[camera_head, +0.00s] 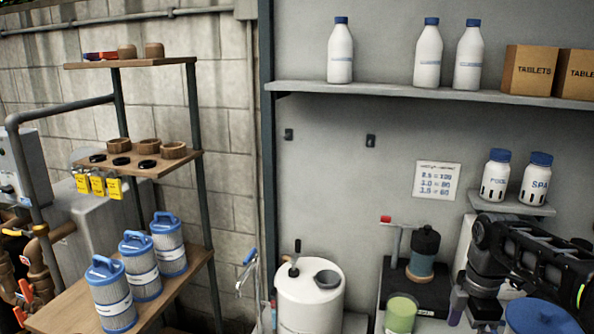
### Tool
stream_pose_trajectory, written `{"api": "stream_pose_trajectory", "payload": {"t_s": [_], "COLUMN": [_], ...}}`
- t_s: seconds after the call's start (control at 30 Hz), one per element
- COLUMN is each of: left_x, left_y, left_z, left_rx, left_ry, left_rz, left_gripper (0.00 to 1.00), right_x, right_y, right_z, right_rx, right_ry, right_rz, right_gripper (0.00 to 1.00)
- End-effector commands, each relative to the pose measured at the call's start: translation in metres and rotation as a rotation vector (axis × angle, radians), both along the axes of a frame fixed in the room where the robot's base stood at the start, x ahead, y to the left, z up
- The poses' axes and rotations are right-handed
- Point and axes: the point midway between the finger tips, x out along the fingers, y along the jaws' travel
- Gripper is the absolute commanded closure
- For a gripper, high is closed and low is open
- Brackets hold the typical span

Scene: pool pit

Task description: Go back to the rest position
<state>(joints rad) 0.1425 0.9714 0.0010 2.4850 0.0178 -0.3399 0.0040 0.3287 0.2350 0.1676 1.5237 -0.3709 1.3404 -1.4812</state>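The task names no object apart from my own arms. My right arm comes in from the right edge, and its gripper (472,312) points down at the lower right, beside a green cup (401,314) and above or in front of the grey-white surface there. My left arm and gripper are not in view.
A dark blue-and-black device (424,253) stands left of my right arm. A blue round lid (541,317) is below the arm. A white tank (309,299) stands at the bottom middle. A small shelf holds POOL (496,180) and SPA (536,185) bottles.

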Motion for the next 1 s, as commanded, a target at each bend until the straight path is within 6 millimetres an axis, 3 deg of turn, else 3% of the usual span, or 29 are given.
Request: {"api": "stream_pose_trajectory", "payload": {"t_s": [0.27, 0.47, 0.57, 0.67, 0.8, 0.9, 1.0], "left_x": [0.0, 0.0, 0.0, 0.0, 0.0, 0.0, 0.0], "left_y": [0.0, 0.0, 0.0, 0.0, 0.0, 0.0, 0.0], "left_z": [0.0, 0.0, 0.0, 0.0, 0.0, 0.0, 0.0], "left_rx": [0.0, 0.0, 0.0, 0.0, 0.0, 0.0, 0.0], "left_ry": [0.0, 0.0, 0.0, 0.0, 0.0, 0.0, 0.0], "left_rz": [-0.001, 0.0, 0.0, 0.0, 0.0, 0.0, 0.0], "left_gripper": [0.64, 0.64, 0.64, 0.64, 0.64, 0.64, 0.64], "right_x": [0.011, 0.012, 0.006, -0.012, -0.061, -0.106, -0.15], "right_y": [0.028, 0.063, 0.089, 0.123, 0.178, 0.21, 0.232], "right_z": [-0.061, -0.13, -0.174, -0.229, -0.308, -0.349, -0.376], "right_rx": [0.056, 0.125, 0.17, 0.225, 0.291, 0.314, 0.312], "right_ry": [0.005, 0.019, 0.037, 0.073, 0.149, 0.205, 0.253], "right_rz": [-0.101, -0.245, -0.351, -0.505, -0.801, -1.024, -1.228], "right_gripper": [0.0, 0.0, 0.0, 0.0, 0.0, 0.0, 0.0]}}
